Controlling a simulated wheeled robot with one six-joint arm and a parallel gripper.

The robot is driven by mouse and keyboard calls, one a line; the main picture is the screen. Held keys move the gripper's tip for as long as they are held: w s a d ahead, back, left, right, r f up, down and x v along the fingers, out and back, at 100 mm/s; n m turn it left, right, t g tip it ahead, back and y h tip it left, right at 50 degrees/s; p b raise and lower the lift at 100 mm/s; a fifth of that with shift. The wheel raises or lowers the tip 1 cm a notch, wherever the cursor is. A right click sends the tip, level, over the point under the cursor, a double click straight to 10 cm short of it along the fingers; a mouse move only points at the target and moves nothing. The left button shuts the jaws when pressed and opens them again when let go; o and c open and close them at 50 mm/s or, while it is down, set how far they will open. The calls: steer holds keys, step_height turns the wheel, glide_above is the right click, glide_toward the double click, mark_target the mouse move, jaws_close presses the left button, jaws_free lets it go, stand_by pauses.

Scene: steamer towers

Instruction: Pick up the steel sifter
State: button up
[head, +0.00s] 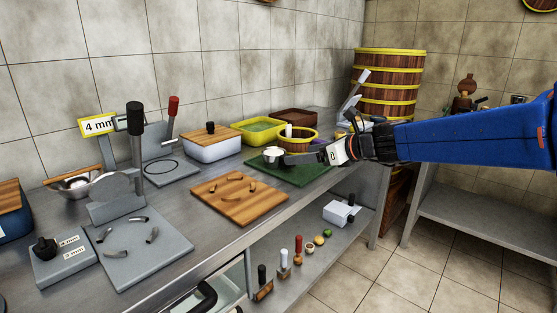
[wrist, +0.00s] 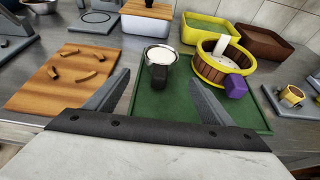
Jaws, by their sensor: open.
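The steel sifter (wrist: 161,53), a small round cup with a pale top and a dark handle, is on the green mat (wrist: 145,112). In the head view the sifter (head: 273,151) shows at the mat's left part, close to my fingertips. My gripper (wrist: 159,78) is open, and nothing is held between its fingers. In the wrist view the sifter's dark handle points toward me and appears between the two fingers, with the cup beyond it. My gripper (head: 288,158) reaches in from the right in the head view. I cannot tell whether a finger touches the sifter.
A yellow-rimmed wooden tub (wrist: 221,69) with a purple block at its front stands close right of the sifter. A wooden board (wrist: 65,75) with several small curved pieces lies left. Yellow (head: 257,130) and brown bins stand behind. A tall steamer tower (head: 389,85) stands at the far end.

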mark_target(278, 158)
steer(key=x, duration=1.2)
steer(key=c, duration=1.3)
